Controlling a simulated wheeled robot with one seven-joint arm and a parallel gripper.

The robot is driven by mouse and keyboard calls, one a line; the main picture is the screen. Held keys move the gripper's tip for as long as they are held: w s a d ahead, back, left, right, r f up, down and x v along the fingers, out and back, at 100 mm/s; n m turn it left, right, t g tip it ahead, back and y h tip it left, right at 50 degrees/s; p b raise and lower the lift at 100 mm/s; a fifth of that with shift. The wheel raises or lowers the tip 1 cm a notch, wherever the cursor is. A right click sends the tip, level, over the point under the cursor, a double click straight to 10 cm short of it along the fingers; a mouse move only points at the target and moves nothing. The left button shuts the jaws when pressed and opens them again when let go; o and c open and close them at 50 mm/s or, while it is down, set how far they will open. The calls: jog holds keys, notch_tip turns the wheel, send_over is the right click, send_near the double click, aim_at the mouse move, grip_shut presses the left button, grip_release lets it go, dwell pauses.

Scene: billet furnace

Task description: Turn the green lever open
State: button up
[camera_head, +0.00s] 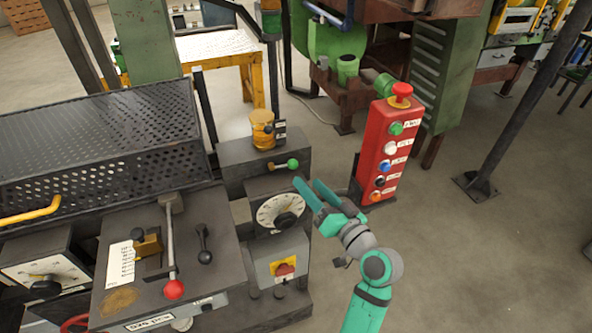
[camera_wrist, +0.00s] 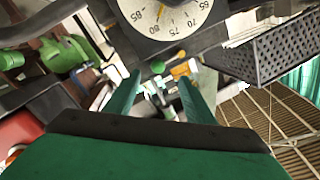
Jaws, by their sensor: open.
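The green lever (camera_head: 292,164) is a short rod with a green ball knob, lying roughly level on top of the grey machine box above a white dial. My gripper (camera_head: 308,184) is open and empty, its two teal fingers just to the right of and below the knob, apart from it in the head view. In the wrist view, a small green ball that looks like the lever's knob (camera_wrist: 157,67) shows beyond and between the fingertips of my gripper (camera_wrist: 160,78). The rod itself is hard to make out there.
The white dial (camera_head: 280,211) is just below the lever. A yellow cap (camera_head: 263,130) stands behind it. A red button box (camera_head: 385,150) stands to the right of my gripper. A red-knobbed lever (camera_head: 172,250) and perforated cover (camera_head: 100,135) are left.

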aim_at(294, 168)
jog(key=x, duration=0.7)
jog(key=shift+w+a, duration=0.15)
jog(key=shift+w, duration=0.15)
